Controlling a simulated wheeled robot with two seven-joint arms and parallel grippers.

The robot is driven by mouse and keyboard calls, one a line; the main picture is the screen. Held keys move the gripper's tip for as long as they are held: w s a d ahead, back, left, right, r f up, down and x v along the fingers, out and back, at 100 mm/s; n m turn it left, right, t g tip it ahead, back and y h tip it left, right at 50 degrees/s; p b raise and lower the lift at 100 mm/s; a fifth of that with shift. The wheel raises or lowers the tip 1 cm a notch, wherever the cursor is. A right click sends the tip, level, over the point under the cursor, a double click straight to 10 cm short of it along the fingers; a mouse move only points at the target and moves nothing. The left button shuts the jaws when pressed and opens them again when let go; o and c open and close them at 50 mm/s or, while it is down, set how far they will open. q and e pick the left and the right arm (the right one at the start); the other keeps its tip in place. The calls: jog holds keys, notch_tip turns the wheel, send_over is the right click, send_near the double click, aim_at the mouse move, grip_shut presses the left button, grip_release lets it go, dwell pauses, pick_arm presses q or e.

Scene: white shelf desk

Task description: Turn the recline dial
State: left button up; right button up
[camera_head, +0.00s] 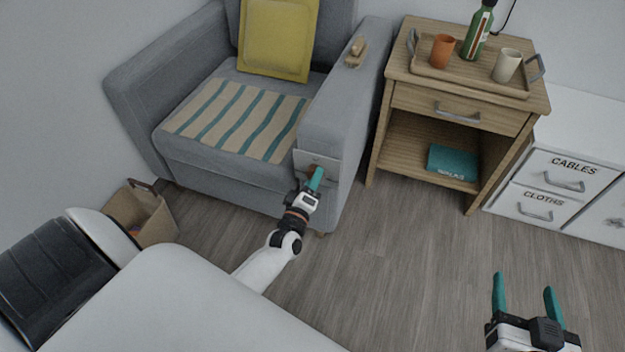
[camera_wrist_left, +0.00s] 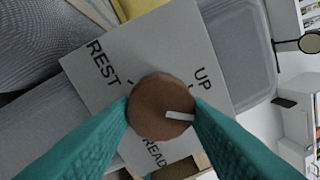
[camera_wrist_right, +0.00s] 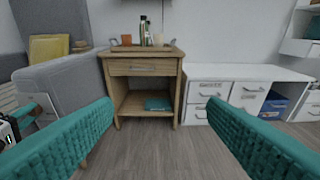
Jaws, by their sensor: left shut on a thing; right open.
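The recline dial (camera_wrist_left: 155,105) is a round brown knob on a pale plate (camera_wrist_left: 115,60) marked REST at upper left, UP at upper right and READ below. Its white pointer mark faces right and slightly down in the left wrist view, on the side between UP and READ. The plate (camera_head: 306,159) sits on the front of the grey armchair's right armrest. My left gripper (camera_head: 317,176) is shut on the dial, one teal finger on each side; part of READ is covered. My right gripper (camera_head: 526,290) is open and empty over the floor, far from the chair.
A wooden side table (camera_head: 465,121) with a tray, cups and a bottle stands right of the armchair (camera_head: 240,168). A white drawer cabinet (camera_head: 576,150) is further right. A brown bin (camera_head: 152,218) is at left. The floor in front is clear.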

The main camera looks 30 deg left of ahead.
pick_arm(q)
jog(key=shift+d+n+y+b, duration=0.1)
jog(key=shift+n+y+b, duration=0.25)
jog(key=shift+n, duration=3.55)
pick_arm(e)
jog(key=shift+w+a+r+t+y, duration=0.1)
jog(key=shift+w+a+r+t, duration=0.05)
jog(key=shift+r+t, duration=0.35)
jog(key=shift+w+a+r+t+y, duration=0.15)
jog(key=shift+r+t, duration=0.15)
jog(key=shift+r, duration=0.3)
jog(key=shift+w+a+r+t+y, duration=0.1)
jog(key=shift+w+r+t, duration=0.05)
jog(key=shift+r+t, duration=0.35)
jog(key=shift+r, duration=0.1)
pick_arm(q)
jog(key=o, duration=1)
pick_arm(e)
jog(key=shift+s+d+f, duration=0.1)
jog(key=shift+f, duration=0.15)
pick_arm(q)
jog(key=shift+r, duration=0.1)
